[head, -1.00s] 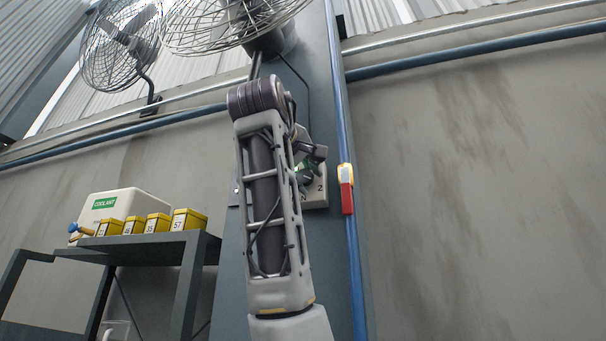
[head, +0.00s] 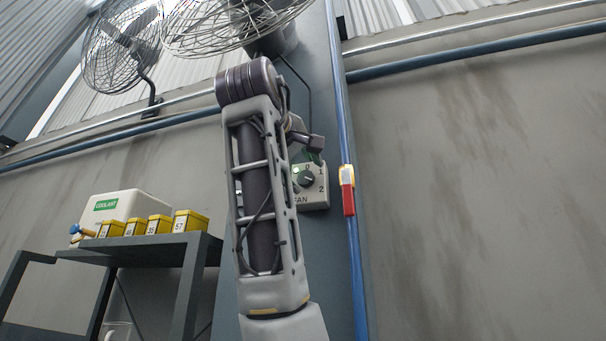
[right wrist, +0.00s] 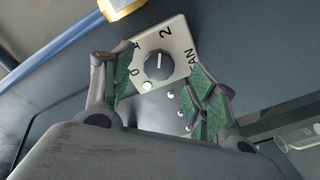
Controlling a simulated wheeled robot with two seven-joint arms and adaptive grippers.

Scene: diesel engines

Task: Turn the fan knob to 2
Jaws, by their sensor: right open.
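The fan knob (head: 306,179) is a dark round dial on a pale panel (head: 316,200) marked 0, 1, 2 and FAN. In the right wrist view, the knob (right wrist: 159,66) shows a light pointer line aimed roughly toward the 2. A small green light glows on the panel beside the knob. My right gripper (head: 312,152) is just above the knob in the head view, mostly hidden behind my forearm. In the right wrist view my right gripper (right wrist: 163,90) is open, its green-padded fingers spread and apart from the knob. My left gripper is out of view.
The panel is on a grey-blue column (head: 338,240). A blue pipe (head: 355,260) with a red and yellow fitting (head: 347,190) runs just right of it. Caged fans (head: 122,45) hang above. A cart (head: 150,250) with yellow bins and a coolant container stands left.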

